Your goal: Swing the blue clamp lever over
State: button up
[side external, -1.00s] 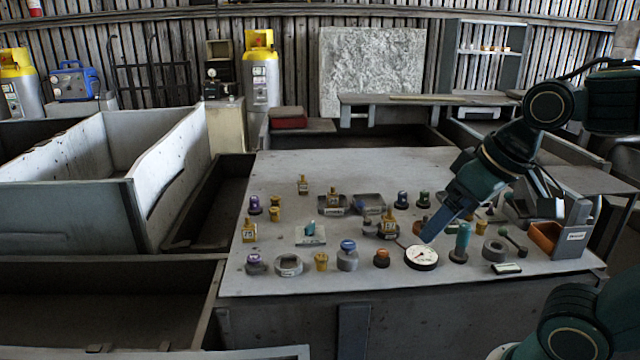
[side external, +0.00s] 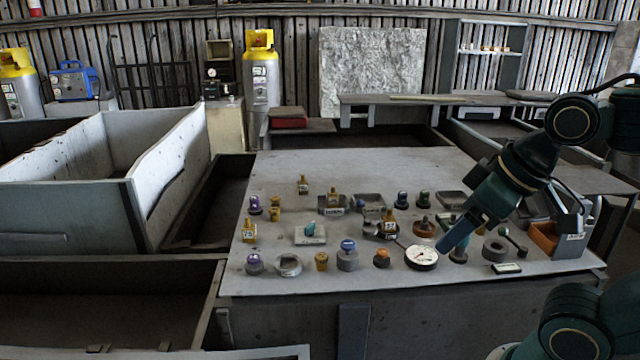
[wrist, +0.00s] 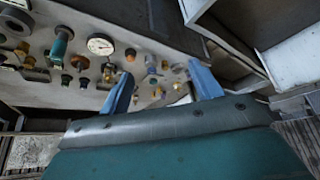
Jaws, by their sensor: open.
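My gripper (side external: 443,249) points down and left over the front right of the grey table, close above the dial gauge (side external: 421,257). In the wrist view its two blue fingers are apart, with nothing held between them (wrist: 163,88). A blue-topped grey cylinder (side external: 347,246) stands left of the gauge. A small teal piece (side external: 310,229) sits on a pale plate. I cannot tell which part is the blue clamp lever.
Several knobs and yellow fittings crowd the table around my gripper. A grey ring (side external: 495,249) and an orange bin (side external: 545,237) are to the right. The back of the table (side external: 350,170) is clear.

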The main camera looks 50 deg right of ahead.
jog(key=shift+w+d+r, duration=0.15)
jog(key=shift+w, duration=0.35)
jog(key=c, duration=0.7)
jog(key=shift+w+d+r+m, duration=0.1)
jog(key=shift+w+d+m, duration=0.2)
jog(key=shift+w, duration=0.3)
jog(key=shift+w+d+r+m, duration=0.15)
jog(key=shift+w+m, duration=0.15)
jog(key=shift+w, duration=0.3)
grip_shut()
jog(key=w+d+f+m, duration=0.3)
jog(key=w+d, duration=0.5)
jog(key=d, duration=0.4)
jog(key=w+d+f+m+t, duration=0.1)
jog(key=w+d+f+m, duration=0.3)
jog(key=w+d, duration=0.5)
jog(key=d+m, duration=0.2)
jog(key=d, duration=0.2)
jog(key=shift+w+d+f+h, duration=0.2)
jog(key=shift+w+d+h, duration=0.1)
jog(key=shift+h, duration=0.1)
